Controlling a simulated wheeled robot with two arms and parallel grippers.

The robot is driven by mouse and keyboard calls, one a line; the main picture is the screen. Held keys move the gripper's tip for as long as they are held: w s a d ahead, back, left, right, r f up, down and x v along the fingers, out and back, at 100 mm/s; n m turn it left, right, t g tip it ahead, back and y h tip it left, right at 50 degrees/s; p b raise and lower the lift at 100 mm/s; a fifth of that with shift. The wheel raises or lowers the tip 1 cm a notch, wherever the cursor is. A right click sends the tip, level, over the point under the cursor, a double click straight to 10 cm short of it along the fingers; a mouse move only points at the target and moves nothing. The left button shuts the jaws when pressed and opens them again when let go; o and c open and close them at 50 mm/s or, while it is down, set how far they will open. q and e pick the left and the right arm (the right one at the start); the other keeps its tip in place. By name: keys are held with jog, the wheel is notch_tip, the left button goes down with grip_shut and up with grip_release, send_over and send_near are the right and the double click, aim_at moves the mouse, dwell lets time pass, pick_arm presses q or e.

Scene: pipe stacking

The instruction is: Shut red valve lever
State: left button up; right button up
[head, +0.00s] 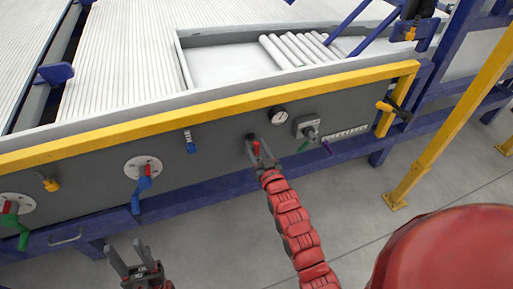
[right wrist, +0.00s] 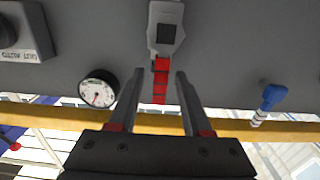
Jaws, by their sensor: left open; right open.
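The red valve lever (head: 256,148) is on the grey panel, left of the round gauge. In the right wrist view the red lever (right wrist: 161,82) extends from a grey valve body (right wrist: 166,28) toward the yellow rail. My right gripper (head: 260,154) is at the lever. In the right wrist view its two fingers (right wrist: 159,76) stand open on either side of the lever, with visible gaps. Whether the fingers reach past the lever in depth is unclear. My left gripper (head: 133,262) is open and empty, low in front of the panel.
A gauge (head: 278,115) and a grey switch box (head: 307,126) are right of the lever. A small blue lever (head: 190,142) and a larger blue-handled valve (head: 143,180) are to its left. A yellow rail (head: 220,110) runs above the panel.

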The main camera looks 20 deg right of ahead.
grip_shut()
dwell(1.4)
